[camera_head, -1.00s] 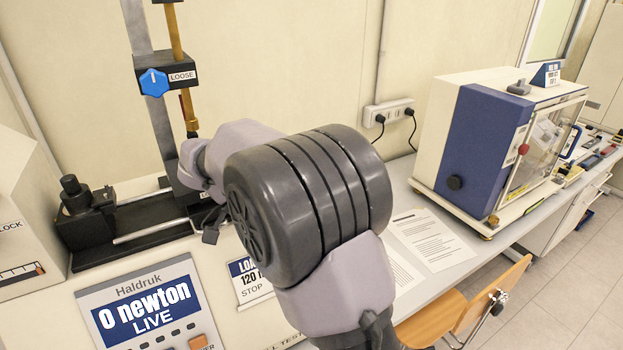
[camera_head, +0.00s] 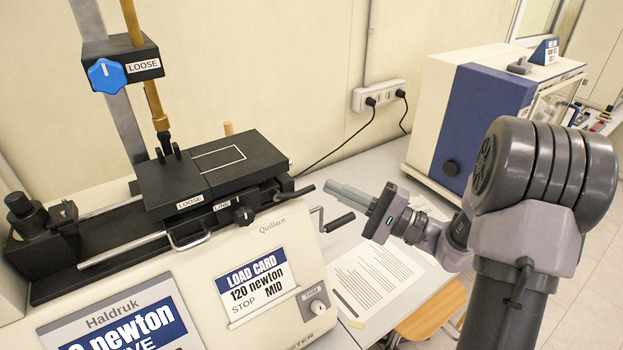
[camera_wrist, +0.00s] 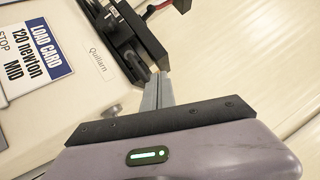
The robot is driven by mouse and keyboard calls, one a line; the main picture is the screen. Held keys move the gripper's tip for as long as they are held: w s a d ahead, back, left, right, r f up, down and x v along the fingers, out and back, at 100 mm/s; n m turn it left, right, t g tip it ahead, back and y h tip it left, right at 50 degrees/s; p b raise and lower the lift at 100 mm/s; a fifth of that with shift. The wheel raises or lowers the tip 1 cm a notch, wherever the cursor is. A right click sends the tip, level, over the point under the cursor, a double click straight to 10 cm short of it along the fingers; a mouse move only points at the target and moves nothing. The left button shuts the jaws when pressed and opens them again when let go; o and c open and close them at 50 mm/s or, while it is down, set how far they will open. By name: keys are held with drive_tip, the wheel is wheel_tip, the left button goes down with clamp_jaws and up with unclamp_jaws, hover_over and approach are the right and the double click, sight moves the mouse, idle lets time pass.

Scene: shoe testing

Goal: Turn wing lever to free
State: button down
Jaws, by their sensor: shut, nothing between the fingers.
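A black wing-like lever (camera_head: 294,195) sticks out to the right from the front of the black carriage (camera_head: 215,172) in the head view. A black knob (camera_head: 243,215) sits to its left, by a label reading LINE (camera_head: 222,205). I cannot tell for certain which of these is the wing lever, and I read no FREE mark. My gripper (camera_head: 328,190) is shut and empty, its grey fingers pointing left just right of the lever. In the wrist view the fingers (camera_wrist: 155,92) show close to a black part (camera_wrist: 137,68); contact cannot be told.
A black crank handle (camera_head: 340,222) stands out below my fingers. The load card (camera_head: 255,286) reads 120 newton, stop MID. A blue knob (camera_head: 106,75) is marked LOOSE on the upper block. A blue and cream machine (camera_head: 484,115) and printed sheets (camera_head: 372,285) are to the right.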

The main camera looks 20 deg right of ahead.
drive_tip(key=a, duration=0.1)
drive_tip(key=a+r, duration=0.1)
drive_tip(key=a, duration=0.1)
drive_tip(key=w+a+r+p, duration=0.1)
drive_tip(key=a, duration=0.1)
drive_tip(key=shift+a+r, duration=0.1)
drive_tip(key=shift+a, duration=0.1)
idle(1.4)
